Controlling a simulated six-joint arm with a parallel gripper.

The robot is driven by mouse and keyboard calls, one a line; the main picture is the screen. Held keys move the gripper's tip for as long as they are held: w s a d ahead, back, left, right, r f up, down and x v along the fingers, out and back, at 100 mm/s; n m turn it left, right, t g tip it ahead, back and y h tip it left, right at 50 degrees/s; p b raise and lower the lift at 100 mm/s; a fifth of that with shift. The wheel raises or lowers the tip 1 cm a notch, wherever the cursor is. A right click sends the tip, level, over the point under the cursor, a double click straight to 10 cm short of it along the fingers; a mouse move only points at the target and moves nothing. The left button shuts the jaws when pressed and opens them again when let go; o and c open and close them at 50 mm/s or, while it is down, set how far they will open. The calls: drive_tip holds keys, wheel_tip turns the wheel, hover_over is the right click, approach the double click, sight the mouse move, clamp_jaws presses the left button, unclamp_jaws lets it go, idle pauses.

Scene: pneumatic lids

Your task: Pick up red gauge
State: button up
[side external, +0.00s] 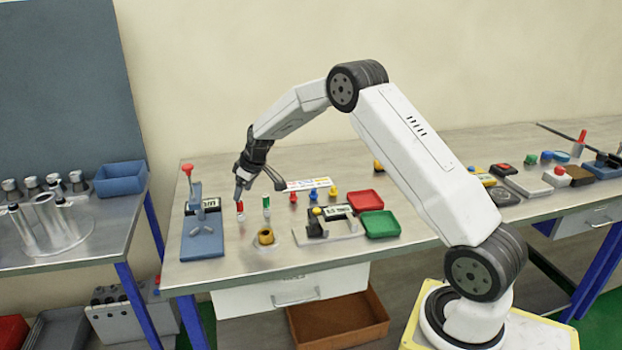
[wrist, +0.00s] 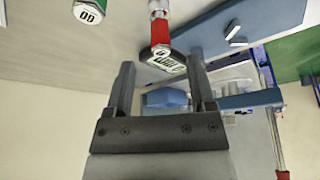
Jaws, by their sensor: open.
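The red gauge (side external: 240,208) stands upright on the bench in the side view, red above and pale below. It also shows in the wrist view (wrist: 160,31), with a pale hexagonal end carrying dark lettering. My gripper (side external: 239,194) points down just above the gauge's top. In the wrist view my gripper (wrist: 161,66) is open, and the gauge's lettered end lies between its fingertips. Whether a finger touches it is unclear. The green gauge (side external: 266,203) stands to the right, and its end marked GO (wrist: 88,12) shows in the wrist view.
A blue press stand (side external: 203,240) with a red knob is close on the left. A brass ring part (side external: 266,237) sits in front, and a grey fixture (side external: 330,228) and red (side external: 365,200) and green (side external: 380,224) trays lie to the right.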

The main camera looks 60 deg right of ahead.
sight(241, 213)
drive_tip(key=shift+w+f, duration=0.1)
drive_tip(key=shift+f, duration=0.05)
drive_tip(key=shift+x, duration=2.45)
clamp_jaws()
